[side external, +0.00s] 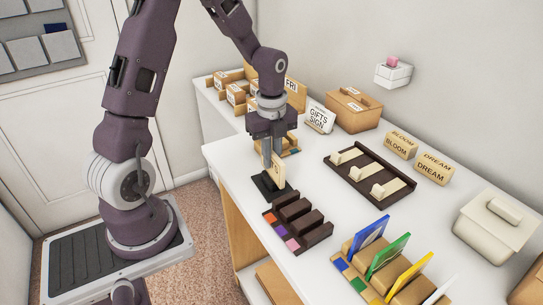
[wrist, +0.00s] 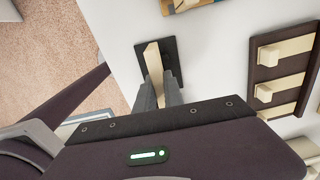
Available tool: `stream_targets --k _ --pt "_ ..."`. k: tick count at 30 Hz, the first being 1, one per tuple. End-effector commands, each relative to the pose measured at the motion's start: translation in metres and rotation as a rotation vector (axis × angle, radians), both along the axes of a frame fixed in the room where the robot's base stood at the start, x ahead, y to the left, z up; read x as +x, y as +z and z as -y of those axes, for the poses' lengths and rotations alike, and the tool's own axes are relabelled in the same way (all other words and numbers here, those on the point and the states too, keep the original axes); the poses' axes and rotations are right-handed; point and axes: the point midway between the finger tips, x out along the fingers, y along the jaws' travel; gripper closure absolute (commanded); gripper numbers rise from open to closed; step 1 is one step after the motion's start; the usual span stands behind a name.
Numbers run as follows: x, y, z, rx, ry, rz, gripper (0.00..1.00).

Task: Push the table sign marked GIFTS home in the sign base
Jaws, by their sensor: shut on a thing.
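The sign is a thin cream board (side external: 280,172) held upright in my gripper (side external: 272,162); in the wrist view its edge (wrist: 153,58) shows between the fingers. No lettering on it is readable from here. The sign base is a small black block (side external: 264,186) on the white table, and it shows behind the board in the wrist view (wrist: 173,56). My gripper is shut on the board, right above the base. The board's lower end is at the base, but I cannot tell how deep it sits in the slot.
A "GIFTS SIGN" card (side external: 320,118) stands behind. A dark slotted block (side external: 297,222) is close in front of the base. A dark rack with cream pieces (side external: 346,157) lies to the right. Colored panels stand in a wooden rack (side external: 389,275) at the front.

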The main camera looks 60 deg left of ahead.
Motion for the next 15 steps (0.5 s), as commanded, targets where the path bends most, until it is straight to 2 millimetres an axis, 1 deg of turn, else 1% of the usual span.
stream_targets --k 4,14,15 --pt "-0.0007 -0.0031 0.0001 -0.002 0.0 -0.003 1.0" --pt "-0.0009 -0.0035 0.0004 -0.002 0.0 -0.004 1.0" --pt "-0.0009 -0.0035 0.0004 -0.002 0.0 -0.004 0.86"
